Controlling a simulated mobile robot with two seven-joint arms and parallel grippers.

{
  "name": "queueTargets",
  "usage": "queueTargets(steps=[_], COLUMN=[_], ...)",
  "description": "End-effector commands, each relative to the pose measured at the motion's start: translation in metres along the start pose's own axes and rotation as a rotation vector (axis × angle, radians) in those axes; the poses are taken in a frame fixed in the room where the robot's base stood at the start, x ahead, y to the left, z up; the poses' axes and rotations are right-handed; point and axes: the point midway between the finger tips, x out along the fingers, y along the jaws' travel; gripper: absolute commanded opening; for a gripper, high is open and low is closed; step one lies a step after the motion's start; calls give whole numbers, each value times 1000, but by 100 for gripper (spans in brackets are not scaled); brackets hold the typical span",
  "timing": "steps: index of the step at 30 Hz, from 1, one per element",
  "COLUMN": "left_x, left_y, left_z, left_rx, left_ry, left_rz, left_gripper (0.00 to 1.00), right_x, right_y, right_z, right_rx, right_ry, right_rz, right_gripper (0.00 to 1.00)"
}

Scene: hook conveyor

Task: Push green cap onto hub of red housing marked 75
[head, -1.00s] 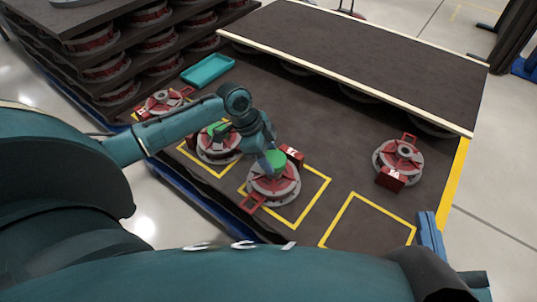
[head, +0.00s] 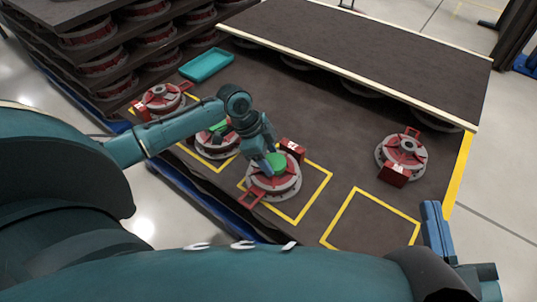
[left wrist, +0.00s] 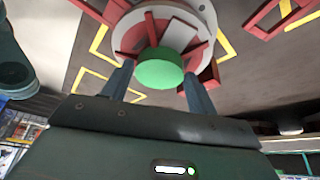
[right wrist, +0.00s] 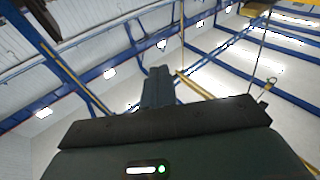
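A green cap (head: 277,162) sits at the centre of a red-and-grey housing (head: 283,188) inside a yellow square. My left gripper (head: 270,168) comes down over this housing. In the left wrist view its two fingers lie on either side of the green cap (left wrist: 160,70), with almost no gap, and the cap hides the hub under it. The red box (head: 292,150) on this housing bears a white mark too small to read. My right gripper (head: 433,228) is away from the housings; its fingers (right wrist: 158,86) are together and empty.
Another housing (head: 218,142) with green at its centre stands to the left, partly behind my arm. Uncapped housings stand at far left (head: 160,101) and right (head: 402,156). A teal tray (head: 206,65) lies behind. A yellow square at front right (head: 370,222) is empty.

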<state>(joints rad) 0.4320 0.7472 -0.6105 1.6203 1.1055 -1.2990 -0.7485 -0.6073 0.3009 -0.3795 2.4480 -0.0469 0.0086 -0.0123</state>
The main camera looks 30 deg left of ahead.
Motion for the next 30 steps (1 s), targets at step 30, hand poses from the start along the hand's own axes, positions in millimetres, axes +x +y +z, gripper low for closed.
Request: queueTargets(steps=[30], left_x=[-96], left_y=[0], left_z=[-1], left_rx=[0], left_ry=[-2], left_rz=[-2], left_gripper=[80], right_x=[-1], right_y=[7], right_z=[-10], right_rx=[-109], right_ry=[-50], right_rz=[15], right_gripper=[0])
